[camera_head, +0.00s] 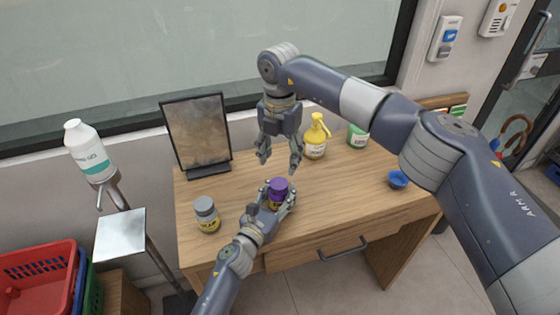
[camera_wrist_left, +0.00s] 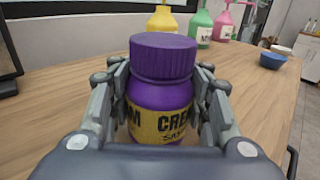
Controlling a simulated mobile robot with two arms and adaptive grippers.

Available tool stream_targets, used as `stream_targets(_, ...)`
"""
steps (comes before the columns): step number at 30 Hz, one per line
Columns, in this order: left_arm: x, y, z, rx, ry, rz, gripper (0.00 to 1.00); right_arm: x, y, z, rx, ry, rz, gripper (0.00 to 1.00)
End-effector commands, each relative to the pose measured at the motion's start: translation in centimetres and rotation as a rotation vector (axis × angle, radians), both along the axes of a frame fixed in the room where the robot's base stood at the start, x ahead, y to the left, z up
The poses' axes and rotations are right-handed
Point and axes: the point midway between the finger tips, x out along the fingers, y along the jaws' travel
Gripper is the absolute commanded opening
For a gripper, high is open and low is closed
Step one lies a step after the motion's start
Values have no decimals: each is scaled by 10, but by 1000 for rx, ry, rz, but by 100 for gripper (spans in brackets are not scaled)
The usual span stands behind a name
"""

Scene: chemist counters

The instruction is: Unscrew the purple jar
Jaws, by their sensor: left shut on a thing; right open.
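The purple jar (camera_head: 278,186) stands upright near the front of the wooden desk. In the left wrist view the jar (camera_wrist_left: 162,98) has a ridged purple lid (camera_wrist_left: 163,56) seated on top and a yellow label. My left gripper (camera_head: 279,200) is shut around the jar's body, one finger on each side, below the lid. My right gripper (camera_head: 279,160) points down above and behind the jar, open and empty, with its fingers apart. The jar's lower part is hidden by my left gripper in the head view.
A grey-lidded jar (camera_head: 207,214) stands left of my left gripper. A framed panel (camera_head: 198,135), a yellow pump bottle (camera_head: 316,138) and a green bottle (camera_head: 357,136) stand at the back. A blue bowl (camera_head: 398,179) is at the right. The desk's middle right (camera_head: 345,190) is clear.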

Motion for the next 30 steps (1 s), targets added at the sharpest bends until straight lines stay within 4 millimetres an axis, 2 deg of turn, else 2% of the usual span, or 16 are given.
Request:
stream_targets(12, 0, 0, 0, 0, -1, 0, 0, -1, 1, 0, 1, 1, -703, 56)
stream_targets(18, 0, 0, 0, 0, -1, 0, 0, -1, 1, 0, 1, 0, -992, 56)
stream_targets(26, 0, 0, 0, 0, -1, 0, 0, -1, 0, -1, 0, 1, -1176, 56)
stream_targets(30, 0, 0, 0, 0, -1, 0, 0, -1, 0, -12, -2, 1, -1192, 56)
